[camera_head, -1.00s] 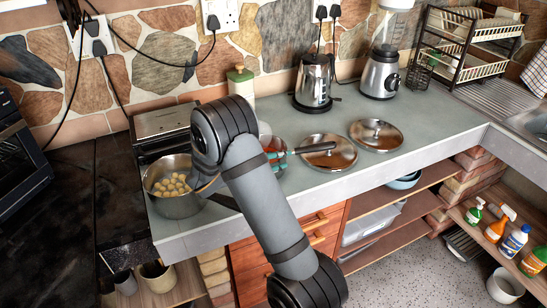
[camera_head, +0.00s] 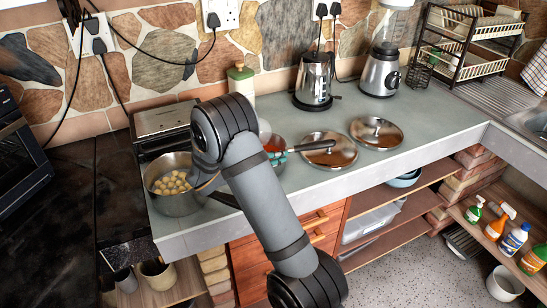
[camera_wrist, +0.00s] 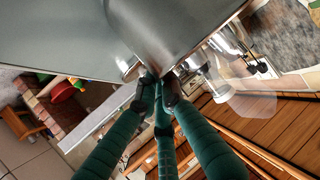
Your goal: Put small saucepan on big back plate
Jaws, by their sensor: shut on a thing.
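The small saucepan (camera_head: 276,144), with reddish contents, is mostly hidden behind my arm above the grey counter in the head view. Its dark handle (camera_head: 318,145) points right, in front of a lid. My gripper (camera_head: 284,154), with teal fingers, is shut on the saucepan. In the wrist view the fingertips of my gripper (camera_wrist: 157,82) meet at the base of a smooth metal surface that looks like the saucepan (camera_wrist: 155,35). The black cooker top (camera_head: 60,215) lies at the left; I cannot make out its separate plates.
A large pot of potatoes (camera_head: 172,185) stands on the counter's left end, before a metal box (camera_head: 162,120). Two lids (camera_head: 328,155) (camera_head: 376,133) lie to the right. A kettle (camera_head: 314,82), blender (camera_head: 381,70) and bottle (camera_head: 240,85) stand behind. Cables (camera_head: 76,70) hang over the cooker.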

